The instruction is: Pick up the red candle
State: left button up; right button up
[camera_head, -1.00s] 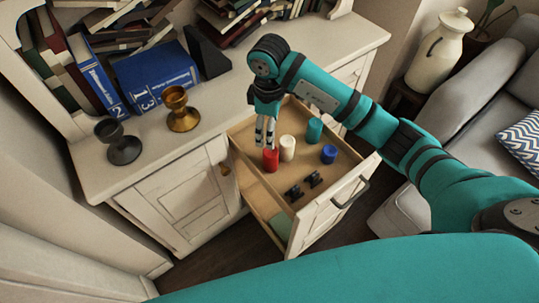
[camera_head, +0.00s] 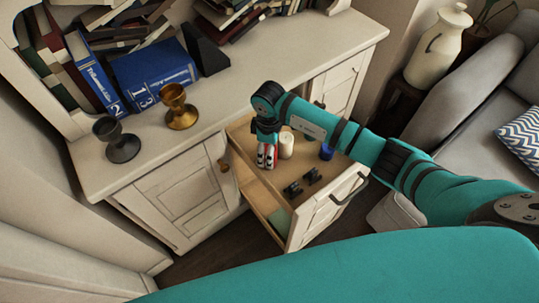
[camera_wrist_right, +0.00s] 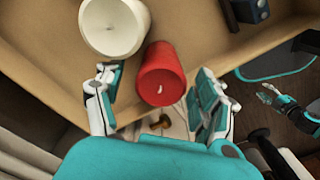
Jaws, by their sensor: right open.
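The red candle (camera_wrist_right: 162,75) stands upright in the open drawer, its wick facing the wrist camera. My right gripper (camera_head: 267,164) is over it, pointing down, and hides most of the candle in the head view. In the wrist view my right gripper (camera_wrist_right: 156,84) is open, with one finger on each side of the candle and a gap at each side. The white candle (camera_head: 287,146) stands close beside the red one; it also shows in the wrist view (camera_wrist_right: 113,25). A small teal and white part at the wrist view's right edge looks like my left gripper (camera_wrist_right: 285,108); its jaws are unclear.
The drawer (camera_head: 337,200) has raised walls around the candles. A blue candle (camera_head: 327,151) and small dark items (camera_head: 302,183) stand inside. A gold goblet (camera_head: 179,107) and a dark goblet (camera_head: 117,140) stand on the cabinet top. My right forearm covers the drawer's back right.

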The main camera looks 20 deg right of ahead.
jog(key=c, duration=1.3)
jog(key=shift+c, duration=0.2)
